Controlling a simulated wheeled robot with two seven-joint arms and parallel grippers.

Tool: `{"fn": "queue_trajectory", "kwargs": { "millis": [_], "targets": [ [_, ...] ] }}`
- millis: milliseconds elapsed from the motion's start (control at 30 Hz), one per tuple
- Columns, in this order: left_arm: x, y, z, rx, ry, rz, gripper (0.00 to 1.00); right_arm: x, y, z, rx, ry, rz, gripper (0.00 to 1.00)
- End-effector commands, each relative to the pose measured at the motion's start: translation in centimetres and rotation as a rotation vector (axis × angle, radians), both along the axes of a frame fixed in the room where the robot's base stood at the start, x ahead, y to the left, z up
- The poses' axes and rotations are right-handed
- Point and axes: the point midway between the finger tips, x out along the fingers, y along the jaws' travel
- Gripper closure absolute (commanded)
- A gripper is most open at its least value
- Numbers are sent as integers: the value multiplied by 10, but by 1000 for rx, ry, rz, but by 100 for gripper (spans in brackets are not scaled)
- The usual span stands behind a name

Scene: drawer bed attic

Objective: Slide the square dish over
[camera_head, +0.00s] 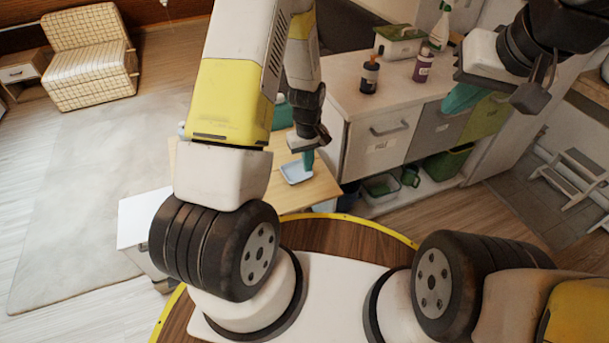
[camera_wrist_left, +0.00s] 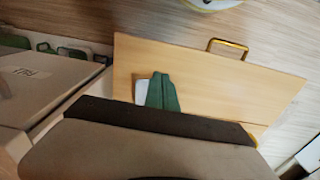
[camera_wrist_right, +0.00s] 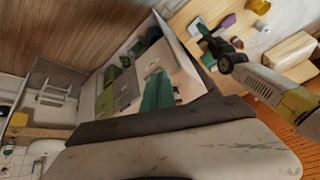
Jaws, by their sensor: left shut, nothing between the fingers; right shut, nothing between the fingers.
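The square dish (camera_head: 297,173) is pale blue and shallow. It lies on the wooden table (camera_head: 312,193) beyond my left arm. My left gripper (camera_head: 308,160) is shut, with its teal fingertips pointing down at the dish's right side. In the left wrist view the shut fingers (camera_wrist_left: 163,93) cover part of the dish (camera_wrist_left: 140,91), which shows as a pale edge beside them. I cannot tell whether they touch it. My right gripper (camera_head: 464,97) is shut and empty, raised in front of the drawer cabinet. Its fingers also show in the right wrist view (camera_wrist_right: 157,92).
A cabinet (camera_head: 378,150) with drawers stands right of the table. A dark bottle (camera_head: 370,76), a purple bottle (camera_head: 423,66) and a spray bottle (camera_head: 440,28) stand on it. A teal object (camera_head: 282,116) sits behind my left arm. The table has a yellow handle (camera_wrist_left: 228,43).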

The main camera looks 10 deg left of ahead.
Motion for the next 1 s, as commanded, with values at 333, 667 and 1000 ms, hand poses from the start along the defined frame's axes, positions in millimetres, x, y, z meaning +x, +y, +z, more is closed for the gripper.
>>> {"fn": "queue_trajectory", "kwargs": {
  "millis": [333,667,1000],
  "targets": [
    [-4,1,-42,12,22,18,100,-13,-2,3,28,-26,-9,100],
    [-4,1,-111,11,23,17,100,-13,-2,3,27,-26,-10,100],
    [27,20,-122,9,15,19,100,-13,-2,3,27,-26,-9,100]
  ]
}}
